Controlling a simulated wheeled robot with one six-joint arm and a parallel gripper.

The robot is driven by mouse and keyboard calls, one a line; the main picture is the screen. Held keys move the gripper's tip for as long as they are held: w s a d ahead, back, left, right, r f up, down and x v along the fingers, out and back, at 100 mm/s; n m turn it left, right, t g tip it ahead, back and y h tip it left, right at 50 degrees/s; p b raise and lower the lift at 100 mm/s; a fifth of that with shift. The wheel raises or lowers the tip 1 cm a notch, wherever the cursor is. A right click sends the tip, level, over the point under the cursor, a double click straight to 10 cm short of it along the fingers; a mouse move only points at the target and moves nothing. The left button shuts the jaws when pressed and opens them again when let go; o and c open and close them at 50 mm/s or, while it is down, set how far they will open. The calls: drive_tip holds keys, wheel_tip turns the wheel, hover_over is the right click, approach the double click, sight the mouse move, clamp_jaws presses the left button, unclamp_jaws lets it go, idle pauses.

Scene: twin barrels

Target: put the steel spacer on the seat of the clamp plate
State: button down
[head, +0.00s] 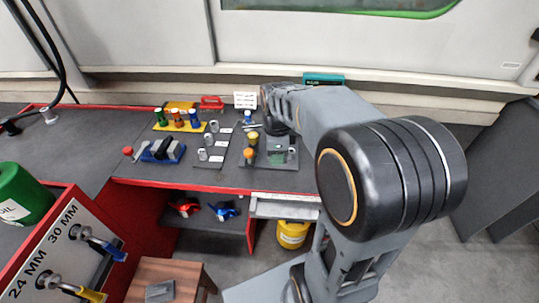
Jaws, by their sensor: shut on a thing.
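My gripper (279,131) is at the far end of my arm, low over the right part of the workbench and small in the picture. It is shut on a small grey piece that looks like the steel spacer; the arm and its small size hide most of the piece. Beneath is a dark grey plate (268,165), which looks like the clamp plate. I cannot make out the seat, nor whether the held piece touches the plate.
Several grey cylinders (208,139) stand beside white labels left of the plate. A yellow rack (185,127) holds green, orange and blue pieces. A blue vice-like fixture (163,151) sits at the front left. A white pegged holder (245,100) and a teal box (324,79) stand behind.

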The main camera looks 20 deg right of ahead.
drive_tip(key=shift+d+r+m, duration=0.1)
drive_tip(key=shift+r+m, duration=0.05)
drive_tip(key=shift+m, duration=0.35)
drive_tip(key=shift+w+d, duration=0.15)
drive_tip(key=shift+w, duration=0.3)
drive_tip(key=shift+m, duration=0.3)
drive_tip(key=w+d+f, duration=0.1)
drive_tip(key=w+f, duration=0.2)
drive_tip(key=w, duration=0.1)
drive_tip(key=w+d+f, duration=0.1)
drive_tip(key=w+f, duration=0.1)
drive_tip(key=w, duration=0.2)
drive_tip(key=w+d+f+b, duration=0.1)
drive_tip(key=w+f, duration=0.2)
drive_tip(key=w, duration=0.1)
drive_tip(key=shift+d+f, duration=0.35)
drive_tip(key=shift+d, duration=0.05)
drive_tip(key=shift+w+f, duration=0.15)
drive_tip(key=shift+f, duration=0.1)
drive_tip(key=shift+w+f, duration=0.1)
drive_tip(key=shift+f, duration=1.55)
drive_tip(key=shift+f+b, duration=0.15)
drive_tip(key=shift+b, duration=0.15)
drive_tip(key=c, duration=0.8)
unclamp_jaws()
drive_tip(key=shift+c, duration=0.2)
